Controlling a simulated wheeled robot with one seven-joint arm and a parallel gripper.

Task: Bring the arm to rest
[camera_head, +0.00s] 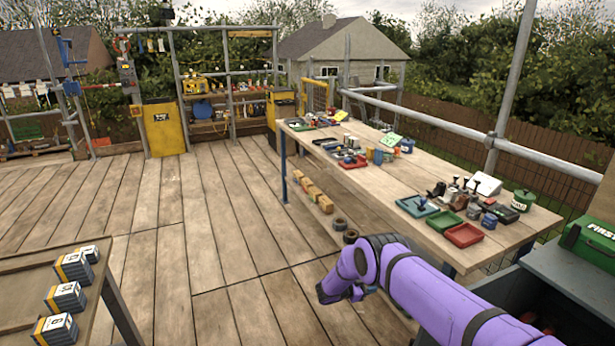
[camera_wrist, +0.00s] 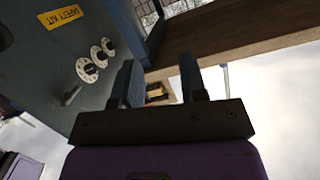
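My purple arm (camera_head: 425,285) reaches in from the lower right in the head view and bends down beside the near end of the workbench. Its far end hangs over the deck, and the fingers cannot be made out there. In the wrist view my gripper (camera_wrist: 158,78) shows two dark fingers standing well apart. Nothing is held between them. A blue-grey panel (camera_wrist: 55,90) with a yellow "SAFETY KIT" label (camera_wrist: 60,15) and several round metal fittings (camera_wrist: 92,62) lies beyond the left finger.
The long workbench (camera_head: 395,180) carries trays and tools. A side table (camera_head: 98,292) at the lower left holds several boxed packs (camera_head: 66,297). A green case (camera_head: 592,243) sits on a grey unit at the right. The plank deck (camera_head: 190,230) is mostly clear.

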